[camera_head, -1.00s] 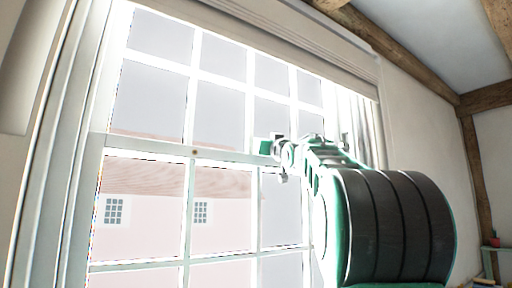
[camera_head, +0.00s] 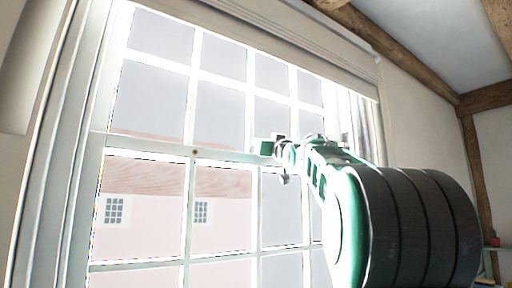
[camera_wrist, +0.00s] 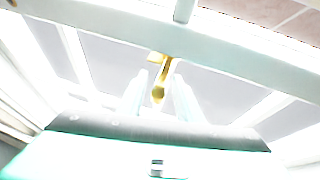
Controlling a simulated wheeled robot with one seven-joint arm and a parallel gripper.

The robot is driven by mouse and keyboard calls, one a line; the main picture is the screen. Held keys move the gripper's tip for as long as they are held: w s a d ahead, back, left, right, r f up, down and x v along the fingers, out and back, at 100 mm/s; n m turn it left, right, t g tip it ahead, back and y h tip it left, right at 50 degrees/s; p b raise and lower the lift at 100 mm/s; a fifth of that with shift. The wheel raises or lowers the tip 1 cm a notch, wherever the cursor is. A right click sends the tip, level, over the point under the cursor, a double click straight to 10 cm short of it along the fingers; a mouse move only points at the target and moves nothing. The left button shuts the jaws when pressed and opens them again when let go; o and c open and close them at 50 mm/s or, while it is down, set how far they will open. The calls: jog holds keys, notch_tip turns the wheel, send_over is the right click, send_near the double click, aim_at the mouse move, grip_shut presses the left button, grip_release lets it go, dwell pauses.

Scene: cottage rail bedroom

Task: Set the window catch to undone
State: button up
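The window catch is a small brass lever with a rounded knob (camera_wrist: 158,93), seen in the wrist view at the window's middle rail (camera_wrist: 235,50). My gripper (camera_wrist: 163,80) is open, with one pale finger on each side of the lever. A gap shows on both sides of the knob; whether the fingertips touch the lever further along I cannot tell. In the head view my gripper (camera_head: 268,148) is at the middle rail (camera_head: 225,155), and it hides the catch there.
The white-framed window (camera_head: 190,75) has several panes above and below the middle rail. A small brownish spot (camera_head: 194,152) is on the rail left of my gripper. A pale blind (camera_head: 300,35) hangs along the top. A plain wall (camera_head: 430,130) is on the right.

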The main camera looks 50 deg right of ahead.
jog(key=v, duration=0.9)
jog(key=shift+a, duration=0.15)
jog(key=shift+f, duration=0.15)
